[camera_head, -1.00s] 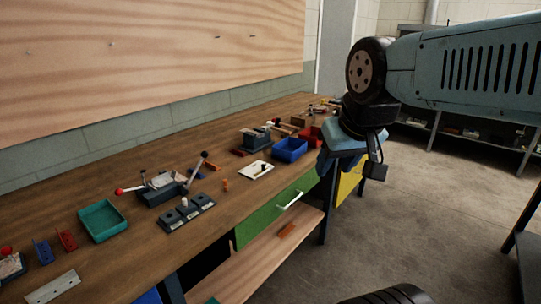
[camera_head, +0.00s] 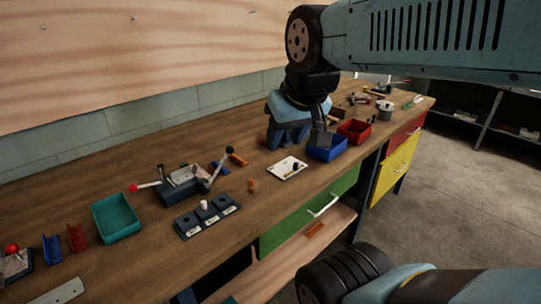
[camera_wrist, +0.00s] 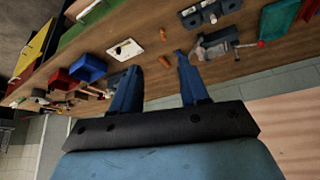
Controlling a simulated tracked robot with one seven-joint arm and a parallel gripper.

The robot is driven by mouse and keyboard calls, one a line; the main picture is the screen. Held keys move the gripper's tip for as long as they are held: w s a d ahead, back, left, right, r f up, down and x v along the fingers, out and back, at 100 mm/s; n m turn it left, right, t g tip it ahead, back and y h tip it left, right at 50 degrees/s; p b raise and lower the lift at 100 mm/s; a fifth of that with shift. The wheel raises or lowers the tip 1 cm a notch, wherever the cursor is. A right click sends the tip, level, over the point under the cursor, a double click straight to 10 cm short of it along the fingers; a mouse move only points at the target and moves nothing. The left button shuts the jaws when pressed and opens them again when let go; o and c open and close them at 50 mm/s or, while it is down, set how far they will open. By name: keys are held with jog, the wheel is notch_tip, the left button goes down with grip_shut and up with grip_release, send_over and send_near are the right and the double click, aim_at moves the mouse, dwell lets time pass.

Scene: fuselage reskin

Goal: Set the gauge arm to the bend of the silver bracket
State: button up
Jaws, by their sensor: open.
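A white plate (camera_head: 287,168) with a small dark piece on it lies on the bench; it looks like the gauge, but its arm is too small to make out. It also shows in the wrist view (camera_wrist: 125,49). A bending tool (camera_head: 182,183) with a red-knobbed and a black-knobbed lever stands left of it. I cannot tell whether metal in it is the silver bracket. A flat silver strip with holes (camera_head: 66,291) lies at the near left. My gripper (camera_head: 286,145) is open and empty above the bench, behind the white plate; its fingers (camera_wrist: 158,64) point over the bench.
A dark block with sockets (camera_head: 207,216), a teal tray (camera_head: 117,217), a blue bin (camera_head: 326,148) and a red bin (camera_head: 355,131) stand on the bench. A small orange piece (camera_head: 252,186) lies near the white plate.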

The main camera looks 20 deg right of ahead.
jog(key=shift+w+d, duration=0.15)
jog(key=shift+w, duration=0.05)
jog(key=m+g, duration=0.6)
jog(key=m, duration=0.1)
send_over(293, 169)
notch_tip(293, 169, down, 13)
jog(key=f, duration=1.3)
jog(key=shift+w+d+f, duration=0.1)
jog(key=shift+d+f, duration=0.2)
jog(key=shift+d, duration=0.1)
grip_shut()
